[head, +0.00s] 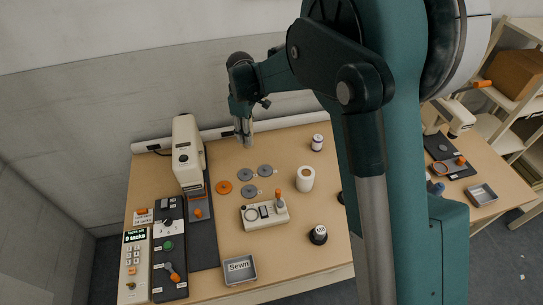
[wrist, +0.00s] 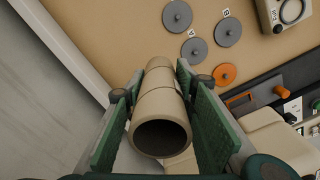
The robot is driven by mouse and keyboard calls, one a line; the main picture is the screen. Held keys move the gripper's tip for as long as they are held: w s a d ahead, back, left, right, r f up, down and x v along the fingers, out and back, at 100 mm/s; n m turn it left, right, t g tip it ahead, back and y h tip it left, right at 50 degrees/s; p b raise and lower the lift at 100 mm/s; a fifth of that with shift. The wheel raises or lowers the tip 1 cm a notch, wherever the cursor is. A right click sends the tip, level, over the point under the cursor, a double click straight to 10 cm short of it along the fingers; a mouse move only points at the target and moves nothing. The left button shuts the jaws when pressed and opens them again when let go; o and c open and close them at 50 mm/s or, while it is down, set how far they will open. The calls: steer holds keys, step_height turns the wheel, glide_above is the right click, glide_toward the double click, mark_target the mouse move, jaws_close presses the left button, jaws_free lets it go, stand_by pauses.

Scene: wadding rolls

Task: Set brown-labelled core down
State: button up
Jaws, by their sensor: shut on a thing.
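My gripper (head: 243,130) is raised above the back of the table in the head view, left of the middle. In the wrist view its green pads (wrist: 160,115) are shut around a beige hollow core (wrist: 158,103), with the open end towards the camera. The core has a seam or band across it; I cannot clearly make out a brown label. In the head view the core is too small to tell from the fingers. Below are three grey discs (head: 245,174) and an orange disc (head: 223,187); they also show in the wrist view, the orange one here (wrist: 224,75).
A white machine (head: 187,155) stands left of the gripper. A white roll (head: 305,178), a small jar (head: 317,142), a beige control box (head: 264,213), a black round item (head: 318,234) and a "Sewn" tray (head: 239,268) stand around the table. Bare wood lies behind the discs.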

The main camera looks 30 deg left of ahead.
steer(key=w+d+n, duration=0.1)
steer(key=w+d, duration=0.6)
steer(key=d, duration=0.1)
steer(key=shift+w, duration=0.15)
step_height(320, 180, down, 6)
steer(key=shift+b, duration=0.3)
steer(key=shift+a+f, duration=0.1)
steer(key=shift+f, duration=1.85)
steer(key=shift+f, duration=0.1)
steer(key=o, duration=0.5)
steer(key=shift+b, duration=0.3)
steer(key=shift+c, duration=0.2)
steer(key=o, duration=0.4)
